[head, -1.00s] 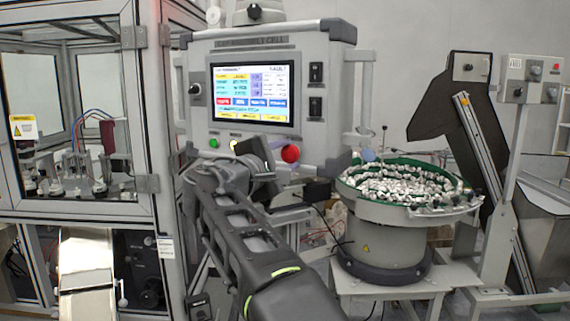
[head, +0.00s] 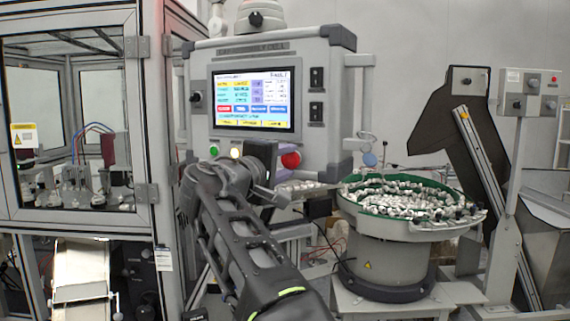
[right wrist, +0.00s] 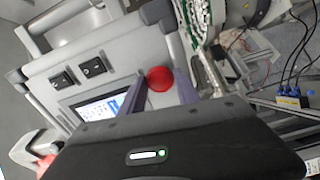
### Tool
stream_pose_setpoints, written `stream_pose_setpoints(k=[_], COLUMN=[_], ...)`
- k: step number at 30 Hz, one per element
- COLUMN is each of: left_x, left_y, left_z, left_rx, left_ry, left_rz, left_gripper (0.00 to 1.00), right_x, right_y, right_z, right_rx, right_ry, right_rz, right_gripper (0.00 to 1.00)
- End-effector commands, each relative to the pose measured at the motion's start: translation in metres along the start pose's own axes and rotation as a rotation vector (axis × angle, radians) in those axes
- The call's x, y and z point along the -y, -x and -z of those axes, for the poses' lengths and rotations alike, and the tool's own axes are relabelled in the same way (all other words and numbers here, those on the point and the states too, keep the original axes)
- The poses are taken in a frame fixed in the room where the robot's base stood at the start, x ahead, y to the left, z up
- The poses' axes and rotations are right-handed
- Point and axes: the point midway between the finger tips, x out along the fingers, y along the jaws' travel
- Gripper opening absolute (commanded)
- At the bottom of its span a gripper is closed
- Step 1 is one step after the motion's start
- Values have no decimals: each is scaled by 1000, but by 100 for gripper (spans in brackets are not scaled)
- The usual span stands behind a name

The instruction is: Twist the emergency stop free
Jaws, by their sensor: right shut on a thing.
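The red emergency stop (head: 291,159) sits low on the right of the grey control panel (head: 322,150). In the right wrist view the round red head (right wrist: 160,78) shows between the two fingers. My right gripper (head: 284,172) is at the panel's lower edge and shut on the emergency stop; its dark body hides part of the panel around the button. In the right wrist view its fingers (right wrist: 158,90) stand on either side of the red head. My left gripper is not in view.
The panel's lit screen (head: 252,97) shows FAULT at its top right. A bowl feeder full of small parts (head: 380,268) stands to the right. A framed glass enclosure (head: 140,190) stands left.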

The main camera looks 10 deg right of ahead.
Motion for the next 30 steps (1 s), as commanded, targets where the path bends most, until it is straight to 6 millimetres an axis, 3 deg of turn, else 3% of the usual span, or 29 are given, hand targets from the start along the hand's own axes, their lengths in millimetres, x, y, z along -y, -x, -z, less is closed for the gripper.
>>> stream_pose_setpoints(k=[6, 7, 14, 23, 30], left_x=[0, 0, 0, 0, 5], left_y=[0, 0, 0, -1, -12], left_z=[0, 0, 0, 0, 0], left_rx=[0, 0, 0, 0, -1], left_ry=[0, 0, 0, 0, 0], left_rz=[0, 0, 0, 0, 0], left_gripper=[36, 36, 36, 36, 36], right_x=[-2, -2, -1, 0, 3], right_y=[-1, -1, -1, 1, 25], right_z=[-2, -2, -1, 0, 0], right_rx=[2, 3, 2, 0, -2], right_ry=[1, 1, 1, 2, 1], right_rz=[-4, -4, -2, -1, -2], right_gripper=[0, 41, 59, 60, 60])
